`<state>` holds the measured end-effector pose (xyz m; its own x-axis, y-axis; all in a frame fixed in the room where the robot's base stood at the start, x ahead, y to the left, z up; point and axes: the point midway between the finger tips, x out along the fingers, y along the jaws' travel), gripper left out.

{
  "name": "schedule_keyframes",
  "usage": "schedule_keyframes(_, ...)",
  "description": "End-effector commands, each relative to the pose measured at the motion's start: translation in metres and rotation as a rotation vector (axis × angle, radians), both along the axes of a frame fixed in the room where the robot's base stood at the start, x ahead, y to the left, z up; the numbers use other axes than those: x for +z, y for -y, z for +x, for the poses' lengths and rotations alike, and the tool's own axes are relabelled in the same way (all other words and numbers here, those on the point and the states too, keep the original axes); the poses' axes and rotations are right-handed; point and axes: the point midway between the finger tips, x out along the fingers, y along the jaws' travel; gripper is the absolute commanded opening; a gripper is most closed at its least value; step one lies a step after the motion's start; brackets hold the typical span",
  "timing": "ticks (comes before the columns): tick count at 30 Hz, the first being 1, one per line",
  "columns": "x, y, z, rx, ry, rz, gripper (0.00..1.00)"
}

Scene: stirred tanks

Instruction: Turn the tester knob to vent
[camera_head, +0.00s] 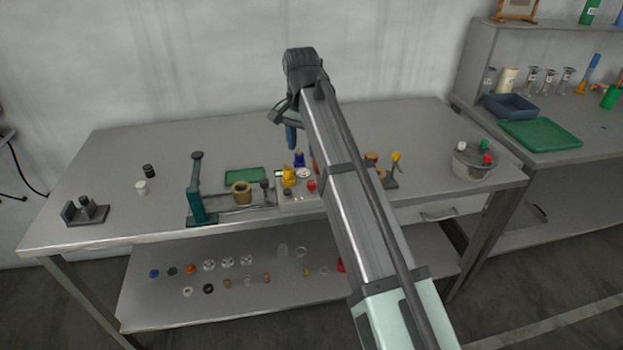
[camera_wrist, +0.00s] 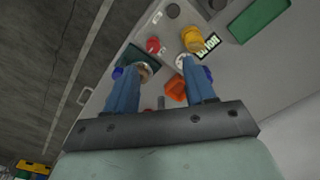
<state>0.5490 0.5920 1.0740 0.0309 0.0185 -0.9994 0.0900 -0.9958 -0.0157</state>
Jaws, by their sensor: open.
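The tester (camera_head: 297,207) is a light grey box near the table's front middle, partly covered by my arm. A yellow knob (camera_head: 289,176) and a red button (camera_head: 311,186) stand on it. In the wrist view the yellow knob (camera_wrist: 192,40), red button (camera_wrist: 153,45), an orange-red part (camera_wrist: 175,90) and a small display with letters (camera_wrist: 208,46) show. I cannot tell which part is the vent knob. My gripper (camera_wrist: 156,68) is open, its two blue fingers apart above the panel, with nothing clearly between them. In the head view one blue finger (camera_head: 291,137) shows.
A teal stand (camera_head: 197,190) with a brass ring part (camera_head: 242,193) is left of the tester. A green tray (camera_head: 246,175) lies behind. A yellow-topped part (camera_head: 395,160) and a steel pot (camera_head: 474,163) are to the right. The table's left back is mostly free.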

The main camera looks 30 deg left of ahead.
Motion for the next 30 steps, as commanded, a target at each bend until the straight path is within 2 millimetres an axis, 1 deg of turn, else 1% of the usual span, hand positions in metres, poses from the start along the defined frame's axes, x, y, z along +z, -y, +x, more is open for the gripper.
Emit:
schedule_keyframes(1,0.007,0.003,0.011,-0.035,-0.012,-0.006,0.54)
schedule_keyframes(3,0.011,0.008,0.017,-0.068,-0.023,-0.012,0.54)
schedule_keyframes(5,0.012,0.011,0.020,-0.084,-0.030,-0.016,0.54)
schedule_keyframes(8,0.008,0.013,0.021,-0.093,-0.033,-0.019,0.54)
schedule_keyframes(11,-0.003,0.013,0.020,-0.092,-0.033,-0.018,0.54)
schedule_keyframes(24,-0.078,0.013,0.019,-0.090,-0.033,-0.019,0.54)
schedule_keyframes(30,-0.106,0.012,0.020,-0.090,-0.032,-0.018,0.54)
